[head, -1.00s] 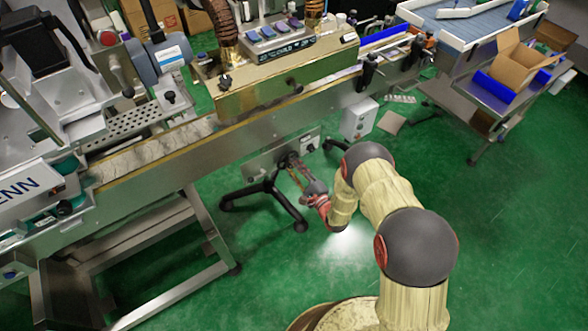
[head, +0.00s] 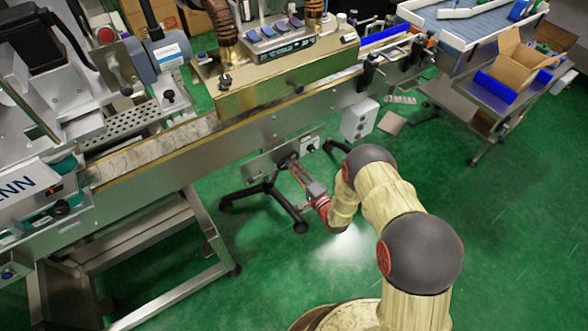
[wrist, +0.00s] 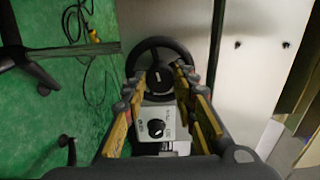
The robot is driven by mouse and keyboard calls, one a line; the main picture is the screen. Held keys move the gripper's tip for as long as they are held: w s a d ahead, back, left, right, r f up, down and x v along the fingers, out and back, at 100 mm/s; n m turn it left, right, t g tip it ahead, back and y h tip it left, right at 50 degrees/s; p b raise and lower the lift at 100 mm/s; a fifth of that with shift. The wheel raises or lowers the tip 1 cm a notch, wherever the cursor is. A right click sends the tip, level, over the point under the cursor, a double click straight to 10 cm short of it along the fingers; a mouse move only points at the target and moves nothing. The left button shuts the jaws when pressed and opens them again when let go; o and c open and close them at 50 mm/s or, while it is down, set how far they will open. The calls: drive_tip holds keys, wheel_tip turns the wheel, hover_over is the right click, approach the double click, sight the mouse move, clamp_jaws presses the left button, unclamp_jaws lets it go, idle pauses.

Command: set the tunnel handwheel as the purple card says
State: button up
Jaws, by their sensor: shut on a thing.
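The black handwheel (wrist: 152,42) with its round hub shows in the wrist view, at the front of a grey metal panel. My gripper (wrist: 158,76) reaches over it, with its yellow-edged fingers on either side of the hub, shut on the wheel. In the head view my gripper (head: 291,164) is low under the conveyor, against the side panel; the wheel is mostly hidden there. I cannot tell for sure which is purple or read any card.
A grey box with a black knob (wrist: 156,128) lies just below the wheel in the wrist view. Black castor legs (head: 262,193) stand under the conveyor near my arm. A grey control box (head: 359,119) is to the right. Green floor is clear at right.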

drive_tip(key=shift+f, duration=0.1)
drive_tip(key=o, duration=1.2)
drive_tip(key=shift+c, duration=0.2)
drive_tip(key=shift+d, duration=0.1)
drive_tip(key=v, duration=1.2)
